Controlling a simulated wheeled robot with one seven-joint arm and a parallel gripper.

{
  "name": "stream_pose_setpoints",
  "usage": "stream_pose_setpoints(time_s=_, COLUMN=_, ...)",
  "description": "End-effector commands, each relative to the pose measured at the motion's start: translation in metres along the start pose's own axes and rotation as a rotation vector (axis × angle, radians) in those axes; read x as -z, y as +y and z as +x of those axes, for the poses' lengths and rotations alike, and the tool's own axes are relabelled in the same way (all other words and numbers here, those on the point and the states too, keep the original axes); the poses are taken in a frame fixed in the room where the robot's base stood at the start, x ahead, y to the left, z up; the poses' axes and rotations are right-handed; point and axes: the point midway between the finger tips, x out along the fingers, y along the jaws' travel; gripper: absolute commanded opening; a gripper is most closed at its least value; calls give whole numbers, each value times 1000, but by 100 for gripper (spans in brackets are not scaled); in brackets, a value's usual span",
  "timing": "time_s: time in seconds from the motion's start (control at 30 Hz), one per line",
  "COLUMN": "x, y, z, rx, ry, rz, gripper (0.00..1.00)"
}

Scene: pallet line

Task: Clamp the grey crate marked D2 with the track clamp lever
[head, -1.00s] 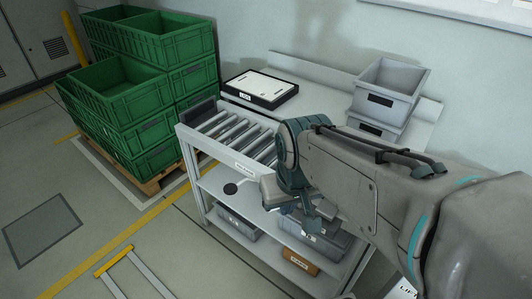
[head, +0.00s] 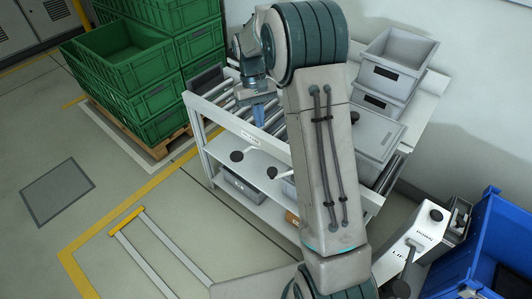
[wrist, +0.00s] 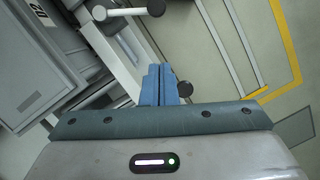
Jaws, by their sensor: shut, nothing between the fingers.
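The grey crate marked D2 (wrist: 38,62) is at the upper left of the wrist view, its label turned sideways. A grey crate (head: 372,132), likely the same one, sits on the roller track in the head view, partly behind my arm. A pale lever with a black knob (wrist: 125,13) sticks out beside the crate; one like it shows in the head view (head: 283,175). A second black knob (wrist: 184,89) is close beside my fingertips; I cannot tell which is the clamp lever. My gripper (wrist: 158,72) is shut and empty, above the track's front edge (head: 258,112).
Green crates (head: 130,75) stand stacked on a pallet at the left. Two grey crates (head: 397,62) are stacked at the back. Bins stand on the lower shelf (head: 262,205). A lift post (head: 405,245) and a blue bin (head: 490,250) are at the right.

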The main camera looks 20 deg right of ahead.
Motion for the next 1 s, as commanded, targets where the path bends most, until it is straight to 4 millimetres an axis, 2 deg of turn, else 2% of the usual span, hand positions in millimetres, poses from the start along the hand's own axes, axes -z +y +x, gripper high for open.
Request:
stream_pose_setpoints(time_s=0.13, x=16, y=1, z=11, rx=2, ry=-36, rz=-10, gripper=0)
stream_pose_setpoints(time_s=0.37, x=20, y=1, z=27, rx=3, ry=-48, rz=-14, gripper=0)
stream_pose_setpoints(time_s=0.47, x=18, y=1, z=44, rx=3, ry=-51, rz=-14, gripper=0)
stream_pose_setpoints(time_s=0.8, x=14, y=0, z=117, rx=4, ry=-51, rz=-14, gripper=0)
stream_pose_setpoints(time_s=1.0, x=-10, y=1, z=123, rx=4, ry=-47, rz=-13, gripper=0)
